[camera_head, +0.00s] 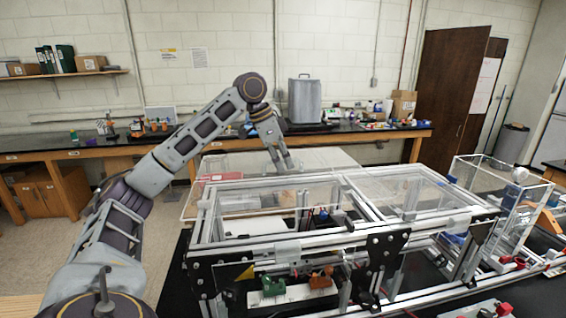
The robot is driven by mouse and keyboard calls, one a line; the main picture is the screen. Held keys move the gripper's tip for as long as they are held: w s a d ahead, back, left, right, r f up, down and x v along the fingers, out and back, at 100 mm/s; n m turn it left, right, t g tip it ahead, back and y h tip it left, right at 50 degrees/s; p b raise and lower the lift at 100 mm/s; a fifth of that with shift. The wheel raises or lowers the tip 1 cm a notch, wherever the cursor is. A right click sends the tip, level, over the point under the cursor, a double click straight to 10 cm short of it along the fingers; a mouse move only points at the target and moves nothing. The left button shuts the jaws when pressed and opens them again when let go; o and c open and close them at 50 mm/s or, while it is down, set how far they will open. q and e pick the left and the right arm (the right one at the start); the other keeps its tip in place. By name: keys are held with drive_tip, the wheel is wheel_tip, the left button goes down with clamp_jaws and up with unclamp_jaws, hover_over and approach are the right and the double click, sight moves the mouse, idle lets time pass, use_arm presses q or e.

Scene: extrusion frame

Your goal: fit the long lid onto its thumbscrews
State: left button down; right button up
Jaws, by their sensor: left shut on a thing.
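The extrusion frame (300,246) stands on the black table, its aluminium bars in the middle of the view. A long clear panel, which looks like the lid (325,157), shows behind and above the frame's far side. My left gripper (286,166) reaches down from the upper left and is shut at this panel's near part. The exact grip is too small to make out. Another clear panel (400,188) covers the right part of the frame top. The thumbscrews are too small to tell. My right gripper is out of view.
A clear box (501,185) stands at the right end of the frame. Green (273,287) and orange (320,278) parts sit low at the frame's front. A long bench (60,146) with a grey container (304,101) runs along the back wall.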

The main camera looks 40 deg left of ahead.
sight(283, 176)
use_arm(q)
drive_tip(key=shift+f+b, duration=0.45)
drive_tip(key=shift+f, duration=0.15)
drive_tip(key=shift+f+b, duration=0.75)
drive_tip(key=shift+f, duration=0.35)
drive_tip(key=shift+f+b, duration=0.4)
drive_tip(key=shift+f, duration=0.45)
drive_tip(key=shift+f, duration=0.1)
idle(0.6)
drive_tip(key=shift+p, duration=0.45)
idle(0.7)
